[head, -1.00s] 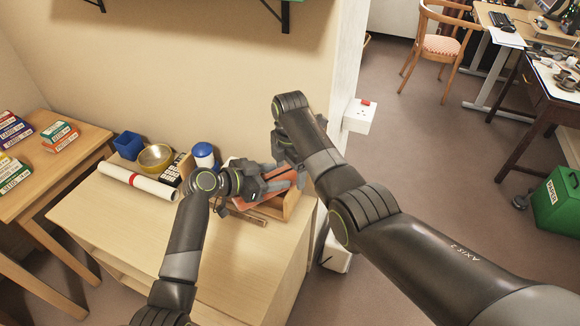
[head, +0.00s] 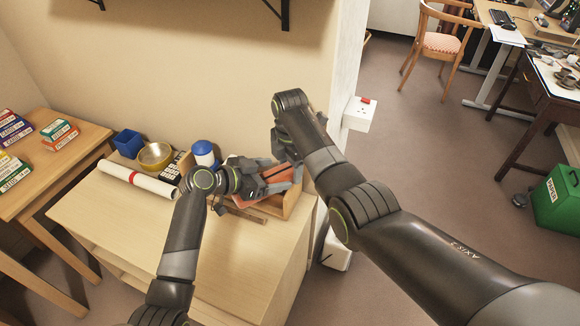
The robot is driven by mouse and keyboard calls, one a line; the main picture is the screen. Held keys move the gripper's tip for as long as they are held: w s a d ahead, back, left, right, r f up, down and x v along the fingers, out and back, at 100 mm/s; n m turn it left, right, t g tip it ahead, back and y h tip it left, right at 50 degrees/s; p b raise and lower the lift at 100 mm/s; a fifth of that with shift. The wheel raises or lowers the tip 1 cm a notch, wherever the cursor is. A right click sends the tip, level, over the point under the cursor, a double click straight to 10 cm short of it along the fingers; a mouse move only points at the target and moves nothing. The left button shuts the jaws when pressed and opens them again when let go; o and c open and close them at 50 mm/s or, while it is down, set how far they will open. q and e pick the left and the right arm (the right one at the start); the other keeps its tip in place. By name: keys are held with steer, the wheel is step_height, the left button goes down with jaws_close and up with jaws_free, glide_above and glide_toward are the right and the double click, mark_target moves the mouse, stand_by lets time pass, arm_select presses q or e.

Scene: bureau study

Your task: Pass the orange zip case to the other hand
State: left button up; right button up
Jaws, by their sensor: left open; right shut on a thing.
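The orange zip case (head: 279,175) is at the back right of the light wooden cabinet top, partly hidden by both grippers. My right gripper (head: 291,158) comes down from above and is shut on the case, its fingertips mostly hidden behind its own wrist. My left gripper (head: 283,181) reaches in from the left with its jaws open, its fingers at the case. Whether the fingers touch it I cannot tell.
A wooden tray (head: 293,203) lies beneath the grippers. A blue-lidded jar (head: 203,152), a brass bowl (head: 155,156), a blue box (head: 128,143) and a rolled paper (head: 140,180) stand left. A wall edge rises right of the tray.

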arm_select(q)
steer(key=v, duration=1.1)
steer(key=s+a+f+n+y, duration=0.35)
steer(key=s+a+f, duration=0.25)
steer(key=s+f, duration=0.5)
steer(key=s+a+f+n+g+y, duration=0.1)
steer(key=s+a+f+n+y, duration=0.45)
steer(key=f, duration=0.95)
steer(key=s+a+f+y, duration=0.2)
steer(key=s+a+f, duration=0.6)
steer(key=s+f, duration=0.4)
steer(key=s+d+f+n+g, duration=0.1)
steer(key=s+f+g, duration=0.1)
steer(key=s+f, duration=0.5)
steer(key=s+d+f+n+g+y, duration=0.1)
steer(key=s+f+n+g, duration=0.1)
steer(key=s+f, duration=0.6)
steer(key=s+g, duration=0.1)
steer(key=s, duration=0.3)
steer(key=shift+s, duration=0.1)
